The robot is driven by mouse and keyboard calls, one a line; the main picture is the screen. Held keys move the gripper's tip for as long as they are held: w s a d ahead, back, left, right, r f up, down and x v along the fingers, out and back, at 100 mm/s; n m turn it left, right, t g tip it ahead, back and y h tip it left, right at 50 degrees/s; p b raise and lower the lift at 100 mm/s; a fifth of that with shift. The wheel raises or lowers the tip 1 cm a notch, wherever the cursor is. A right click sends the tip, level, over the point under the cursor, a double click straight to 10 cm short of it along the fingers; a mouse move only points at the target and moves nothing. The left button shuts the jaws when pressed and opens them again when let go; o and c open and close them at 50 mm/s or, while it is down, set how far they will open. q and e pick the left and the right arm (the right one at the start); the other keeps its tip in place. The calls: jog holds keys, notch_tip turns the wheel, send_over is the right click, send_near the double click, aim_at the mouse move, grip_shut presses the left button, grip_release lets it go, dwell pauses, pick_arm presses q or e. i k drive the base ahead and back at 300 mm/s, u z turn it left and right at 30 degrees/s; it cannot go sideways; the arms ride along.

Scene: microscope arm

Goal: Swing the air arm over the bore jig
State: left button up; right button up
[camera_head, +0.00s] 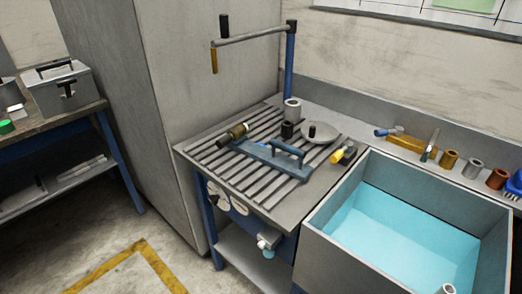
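The air arm (255,37) is a grey horizontal bar on a blue upright post (290,65) at the back of the slatted bench. It reaches left from the post, high above the bench's back left part. A black knob (224,26) stands up at its free end, and a brass-coloured nozzle (214,60) hangs there. A blue fixture with a handle (272,158) lies on the slats, well below and to the right of the nozzle; it may be the bore jig, but I cannot tell for certain. Neither of my grippers is in view.
A brass and black cylinder (233,133), a grey cup (292,109), a round dish (319,132) and a yellow-tipped tool (344,152) are on the slatted bench (220,155). A water-filled tank (330,213) adjoins at right. A tall grey cabinet (190,60) stands left.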

aim_at(291, 27)
jog(key=u, duration=1.05)
jog(key=i, duration=1.1)
jog(key=z, duration=2.4)
